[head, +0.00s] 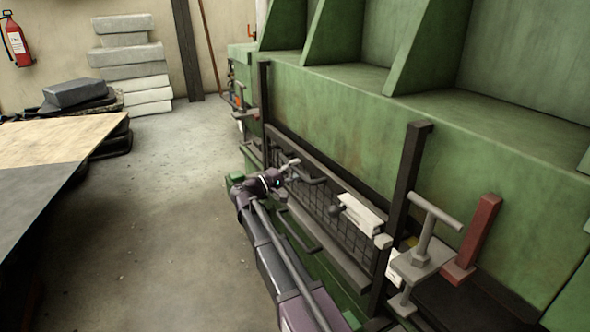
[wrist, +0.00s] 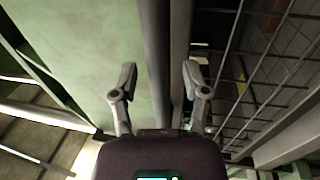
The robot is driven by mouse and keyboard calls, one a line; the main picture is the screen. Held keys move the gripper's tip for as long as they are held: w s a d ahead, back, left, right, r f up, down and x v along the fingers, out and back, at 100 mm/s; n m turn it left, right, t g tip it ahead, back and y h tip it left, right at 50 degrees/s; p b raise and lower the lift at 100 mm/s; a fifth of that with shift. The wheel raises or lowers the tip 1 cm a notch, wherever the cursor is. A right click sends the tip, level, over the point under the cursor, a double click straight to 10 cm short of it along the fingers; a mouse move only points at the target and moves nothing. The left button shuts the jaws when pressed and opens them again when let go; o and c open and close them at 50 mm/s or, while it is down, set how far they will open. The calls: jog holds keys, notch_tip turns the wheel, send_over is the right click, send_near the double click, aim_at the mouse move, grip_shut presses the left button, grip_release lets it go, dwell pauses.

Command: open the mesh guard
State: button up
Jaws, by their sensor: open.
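The mesh guard (head: 328,217) is a dark wire panel in a dark frame, on the front of the green machine between two dark posts. It stands roughly upright. In the wrist view its mesh (wrist: 282,62) fills the right side. My gripper (head: 291,166) is at the guard's far upper part, in front of the mesh. In the wrist view my gripper (wrist: 160,85) is open, with its fingers spread and a grey upright bar (wrist: 179,55) running between them. I cannot tell whether the fingers touch the bar.
A dark post (head: 408,175) stands at the guard's near end, another (head: 265,95) at its far end. A white box (head: 362,214), a grey T-handle (head: 428,225) and a red lever (head: 475,238) are to the right. The floor (head: 150,210) at left is clear beside a table (head: 60,150).

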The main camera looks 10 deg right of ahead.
jog(key=shift+c, duration=0.2)
grip_shut()
jog(key=shift+r, duration=0.2)
notch_tip(320, 180, up, 21)
jog(key=p, duration=2.1)
jog(key=shift+f, duration=0.1)
jog(key=shift+o, duration=0.2)
grip_release()
